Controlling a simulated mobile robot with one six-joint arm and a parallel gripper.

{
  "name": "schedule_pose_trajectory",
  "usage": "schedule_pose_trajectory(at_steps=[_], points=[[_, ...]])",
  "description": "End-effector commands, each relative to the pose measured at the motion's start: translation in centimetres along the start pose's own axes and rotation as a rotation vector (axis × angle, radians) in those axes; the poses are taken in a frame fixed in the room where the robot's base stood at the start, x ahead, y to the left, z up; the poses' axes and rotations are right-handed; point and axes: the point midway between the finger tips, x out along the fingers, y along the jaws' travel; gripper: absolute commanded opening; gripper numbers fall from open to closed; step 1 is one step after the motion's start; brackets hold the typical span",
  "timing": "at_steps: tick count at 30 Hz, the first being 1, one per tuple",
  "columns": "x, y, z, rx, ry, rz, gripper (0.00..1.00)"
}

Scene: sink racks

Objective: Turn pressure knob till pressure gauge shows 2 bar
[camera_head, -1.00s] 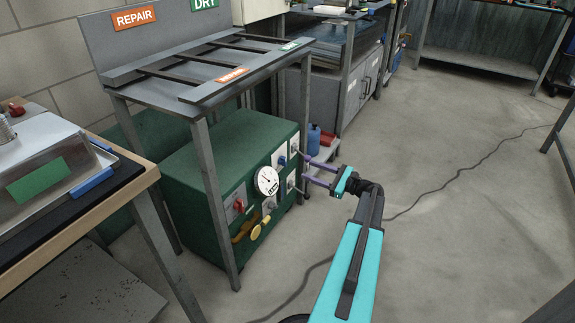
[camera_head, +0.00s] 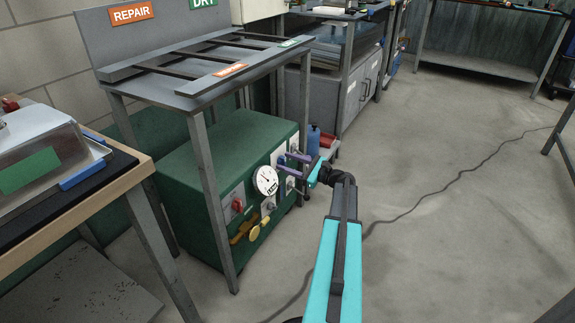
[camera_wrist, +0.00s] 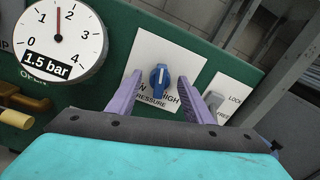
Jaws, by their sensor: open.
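The blue pressure knob (camera_wrist: 159,78) sits on a white plate (camera_wrist: 182,52) on the green cabinet's front in the wrist view. Its pointer stands about upright. The pressure gauge (camera_wrist: 58,38) is left of it, with a "1.5 bar" label (camera_wrist: 45,65) and its red needle close to straight up. My gripper (camera_wrist: 166,90) is open, with one purple finger on each side of the knob and gaps between. In the head view my gripper (camera_head: 284,168) is at the cabinet's front, right of the gauge (camera_head: 265,181), and hides the knob.
The green cabinet (camera_head: 190,178) stands under a grey rack (camera_head: 203,150), whose front leg is left of the gauge. A yellow valve handle (camera_head: 258,228) and a red switch (camera_head: 237,205) are lower left. A lock/free switch (camera_wrist: 213,98) is right of the knob.

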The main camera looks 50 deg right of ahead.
Motion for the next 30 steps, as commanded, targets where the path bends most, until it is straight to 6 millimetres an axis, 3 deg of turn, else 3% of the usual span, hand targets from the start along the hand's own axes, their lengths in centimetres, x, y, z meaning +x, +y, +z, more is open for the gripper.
schedule_pose_trajectory(at_steps=[7, 12, 15, 30], points=[[0.07, 0.02, 0.03, 0.000, 0.000, 0.000, 0.46], [0.08, 0.03, 0.03, 0.000, 0.000, 0.001, 0.17], [0.09, 0.04, 0.03, 0.000, 0.000, 0.001, 0.06], [0.23, 0.04, 0.32, 0.047, 0.000, 0.003, 0.06]])
